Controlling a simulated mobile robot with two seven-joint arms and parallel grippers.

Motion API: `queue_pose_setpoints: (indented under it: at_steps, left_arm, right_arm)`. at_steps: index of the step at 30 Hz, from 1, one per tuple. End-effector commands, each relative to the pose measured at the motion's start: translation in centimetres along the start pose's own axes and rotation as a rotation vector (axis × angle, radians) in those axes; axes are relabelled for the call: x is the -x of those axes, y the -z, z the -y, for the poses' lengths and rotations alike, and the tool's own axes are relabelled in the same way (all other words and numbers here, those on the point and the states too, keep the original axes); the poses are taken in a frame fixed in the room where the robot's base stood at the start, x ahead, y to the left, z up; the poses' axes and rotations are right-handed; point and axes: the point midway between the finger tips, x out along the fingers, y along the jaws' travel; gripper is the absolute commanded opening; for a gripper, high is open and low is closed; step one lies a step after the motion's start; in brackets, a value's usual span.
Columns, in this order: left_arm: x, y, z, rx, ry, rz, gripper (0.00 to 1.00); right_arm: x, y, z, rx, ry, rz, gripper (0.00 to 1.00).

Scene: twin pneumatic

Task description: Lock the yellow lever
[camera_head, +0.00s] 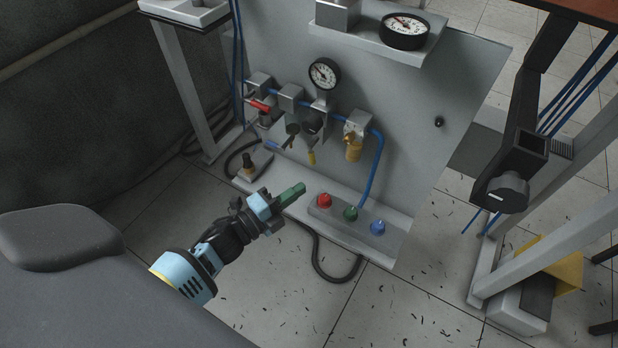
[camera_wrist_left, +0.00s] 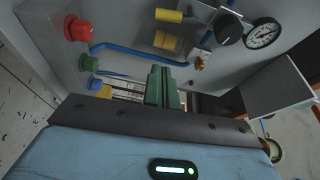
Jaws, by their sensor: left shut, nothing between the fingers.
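A small yellow piece (camera_head: 311,157), which looks like the yellow lever, hangs below the valve parts on the grey panel. In the left wrist view a yellow cylinder (camera_wrist_left: 169,15) shows at the top; I cannot tell for sure that it is the same piece. My left gripper (camera_head: 297,188) has green fingers, shut and empty, in front of the panel. It is below the yellow piece and left of the buttons, apart from both. In the left wrist view its fingers (camera_wrist_left: 160,78) point toward the panel. Whether the lever is locked cannot be told. My right gripper is not in view.
A red button (camera_head: 324,200), a green button (camera_head: 351,213) and a blue button (camera_head: 377,227) sit on the lower ledge.

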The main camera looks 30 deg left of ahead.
Motion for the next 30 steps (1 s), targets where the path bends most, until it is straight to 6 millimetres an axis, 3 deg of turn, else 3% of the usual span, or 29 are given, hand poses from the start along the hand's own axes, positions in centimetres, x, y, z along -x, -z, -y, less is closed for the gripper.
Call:
queue_pose_setpoints:
  at_steps: [3,10,26,30]
  left_arm:
    - [2.1,0.1,0.0,-0.001,-0.001,0.0,0.0]
    - [4.2,0.0,-0.1,0.0,0.0,0.0,0.0]
    - [4.5,0.0,-0.2,-0.001,0.0,-0.001,0.0]
    - [4.5,0.0,-0.2,-0.001,0.0,-0.001,0.0]
  right_arm:
    - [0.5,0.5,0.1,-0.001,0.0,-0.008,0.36]
    - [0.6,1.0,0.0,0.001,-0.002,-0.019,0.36]
    - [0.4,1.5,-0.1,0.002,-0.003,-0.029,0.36]
    - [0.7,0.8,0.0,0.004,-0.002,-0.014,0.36]
